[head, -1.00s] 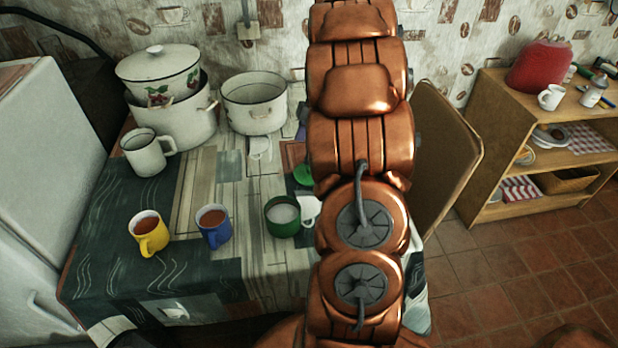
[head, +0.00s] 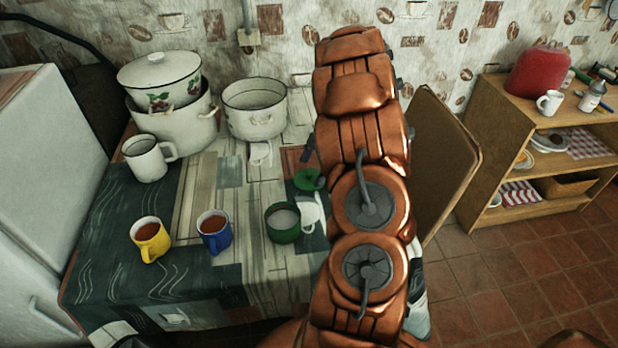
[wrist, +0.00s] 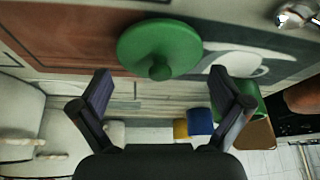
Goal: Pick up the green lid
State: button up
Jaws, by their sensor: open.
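The green lid (head: 307,179) lies on the table behind the green pot (head: 283,224) in the head view, its right edge close to my arm. In the wrist view the green lid (wrist: 150,42) is at the top middle, with its round knob toward the camera. My gripper (wrist: 161,84) is open, its two dark fingers spread wide and nothing between them. The lid is beyond the fingertips and apart from them. In the head view my arm hides most of the gripper.
A blue mug (head: 214,233) and a yellow mug (head: 150,240) stand left of the green pot. A white cup (head: 309,212) is at its right. White enamel pots (head: 255,112) stand at the back. A chair back (head: 440,160) and wooden shelf (head: 540,120) are at right.

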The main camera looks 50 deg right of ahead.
jog(key=shift+w+a+f, duration=0.15)
jog(key=shift+a+f, duration=0.1)
jog(key=shift+f, duration=0.4)
jog(key=c, duration=0.9)
jog(key=shift+f, duration=0.1)
jog(key=shift+c, duration=0.2)
